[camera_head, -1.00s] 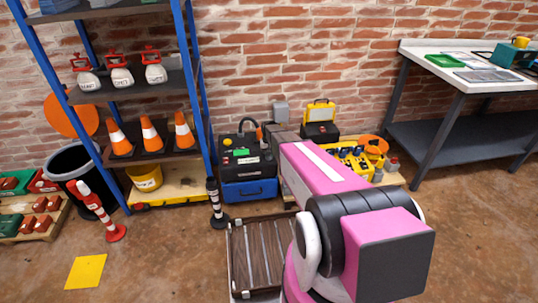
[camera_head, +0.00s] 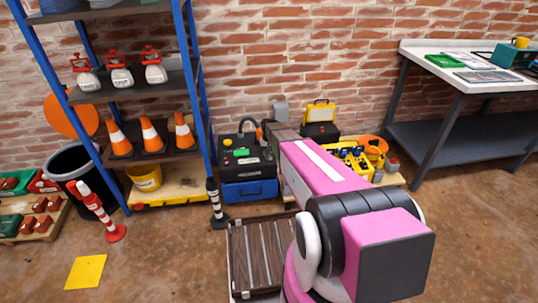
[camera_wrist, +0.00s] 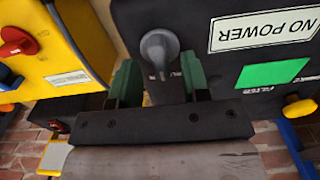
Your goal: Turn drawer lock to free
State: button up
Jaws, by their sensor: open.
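A grey rotary knob (camera_wrist: 160,48) sits on a dark panel (camera_wrist: 205,20) in the wrist view, with lettering beside it partly hidden by my gripper. My gripper (camera_wrist: 159,66) is open, its two green fingers on either side of the knob. I cannot tell whether they touch it. In the head view, the black unit (camera_head: 241,165) stands above a blue drawer box (camera_head: 249,191) against the wall. My pink arm reaches toward the unit. The knob cannot be made out in the head view.
A "NO POWER" label (camera_wrist: 263,32), upside down, and a green panel (camera_wrist: 272,74) lie right of the knob. A yellow unit (camera_wrist: 50,40) with a red knob stands left. A striped post (camera_head: 215,203) stands beside the drawer box.

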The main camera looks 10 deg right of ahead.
notch_tip(320, 180, up, 9)
jog(key=shift+r, duration=0.2)
dwell(0.3)
jog(key=s+r, duration=0.3)
jog(key=s, duration=0.7)
jog(key=s+r, duration=0.3)
jog(key=s, duration=0.7)
jog(key=s+r, duration=0.3)
jog(key=s, duration=0.7)
jog(key=shift+s+r, duration=0.3)
jog(key=shift+r, duration=0.05)
jog(key=shift+c, duration=0.3)
